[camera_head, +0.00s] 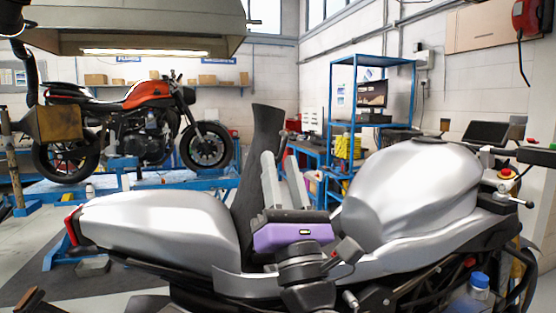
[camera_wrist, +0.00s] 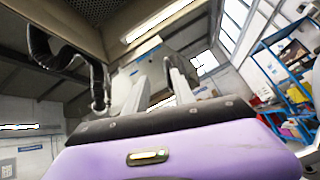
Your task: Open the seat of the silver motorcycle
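The silver motorcycle (camera_head: 407,195) fills the foreground of the head view, with its tail (camera_head: 160,222) at left and its tank at right. Its dark seat (camera_head: 266,128) stands upright, raised between the tail and the tank. My gripper (camera_head: 277,160) has a purple body and pale fingers pointing up, just right of the raised seat. It hides part of the seat's lower right side; I cannot tell whether they touch. In the wrist view my gripper (camera_wrist: 155,75) has its fingers apart with nothing between them. The seat does not show there.
An orange and black motorcycle (camera_head: 140,110) stands on a blue lift at the back left. A blue shelf rack (camera_head: 370,62) stands behind the silver motorcycle. A large hood (camera_head: 140,28) hangs overhead at left.

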